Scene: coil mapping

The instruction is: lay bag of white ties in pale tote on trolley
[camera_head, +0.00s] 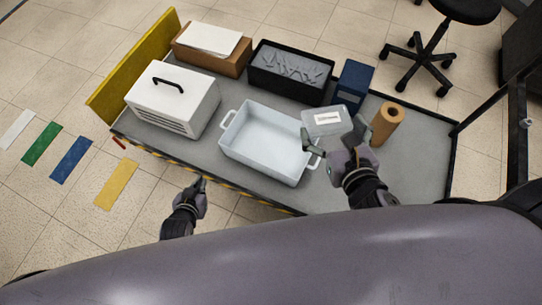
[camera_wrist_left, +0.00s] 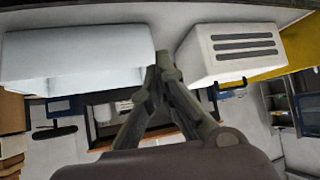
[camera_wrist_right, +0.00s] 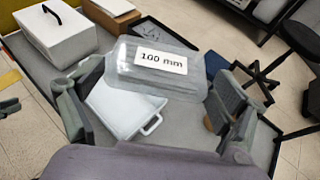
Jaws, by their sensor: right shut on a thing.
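The bag of white ties (camera_head: 326,121) is a clear pack with a white "100 mm" label. It also shows in the right wrist view (camera_wrist_right: 125,75). My right gripper (camera_head: 335,136) is shut on it, one finger at each side, and holds it up by the back right corner of the pale tote. The pale tote (camera_head: 264,171) is a light blue-white bin with end handles on the trolley (camera_head: 410,180), and it looks empty. My left gripper (camera_head: 202,181) is empty at the trolley's front edge; its fingertips meet in the left wrist view (camera_wrist_left: 165,65).
On the trolley, a white case (camera_head: 170,98) stands left of the tote. A dark bin of grey pieces (camera_head: 290,72), a cardboard box with papers (camera_head: 211,48), a blue box (camera_head: 352,84) and a brown roll (camera_head: 387,123) stand behind and right. The trolley's right end is bare.

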